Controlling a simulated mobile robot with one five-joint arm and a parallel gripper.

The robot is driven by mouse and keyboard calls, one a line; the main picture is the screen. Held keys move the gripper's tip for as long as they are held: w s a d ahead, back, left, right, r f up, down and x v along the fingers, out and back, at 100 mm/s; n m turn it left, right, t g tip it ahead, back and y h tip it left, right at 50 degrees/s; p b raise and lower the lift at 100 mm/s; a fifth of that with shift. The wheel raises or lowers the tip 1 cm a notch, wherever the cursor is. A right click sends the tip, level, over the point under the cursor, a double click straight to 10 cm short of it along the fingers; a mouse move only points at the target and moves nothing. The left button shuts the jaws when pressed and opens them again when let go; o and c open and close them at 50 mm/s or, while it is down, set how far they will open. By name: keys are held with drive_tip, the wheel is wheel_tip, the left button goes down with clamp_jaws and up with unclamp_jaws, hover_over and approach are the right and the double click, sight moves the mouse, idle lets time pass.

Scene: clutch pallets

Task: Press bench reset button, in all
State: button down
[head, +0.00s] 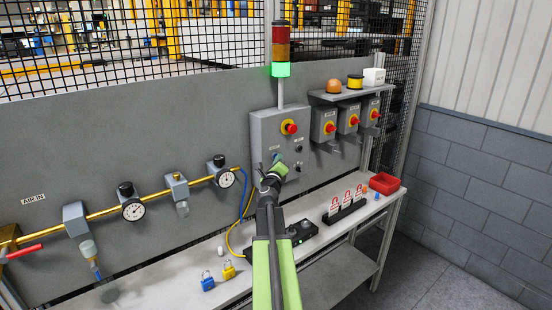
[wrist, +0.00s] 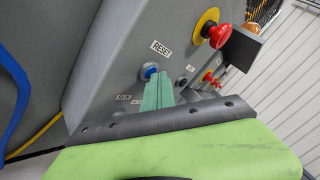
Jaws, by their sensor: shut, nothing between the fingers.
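The blue reset button (wrist: 149,72) sits on the face of the grey control box (head: 262,122), beside a RESET label (wrist: 161,48). My gripper (wrist: 158,77) has its green fingers shut with nothing between them. The fingertips are right at the button and overlap its edge in the wrist view; I cannot tell whether they press it.
A red emergency stop (head: 290,127) on a yellow ring is above on the box. The stack light (head: 281,69) glows green. Gauges and a yellow pipe are to the left. Padlocks (head: 229,271), a tag rack and a red bin (head: 384,183) are on the bench.

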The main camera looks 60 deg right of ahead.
drive_tip(key=shift+s, duration=0.1)
drive_tip(key=shift+s+a, duration=0.3)
drive_tip(key=shift+s, duration=0.4)
drive_tip(key=s, duration=0.1)
drive_tip(key=s+a, duration=0.1)
drive_tip(key=s, duration=0.2)
drive_tip(key=shift+s+a, duration=0.3)
drive_tip(key=shift+s, duration=0.1)
drive_tip(key=shift+f, duration=0.1)
idle(0.7)
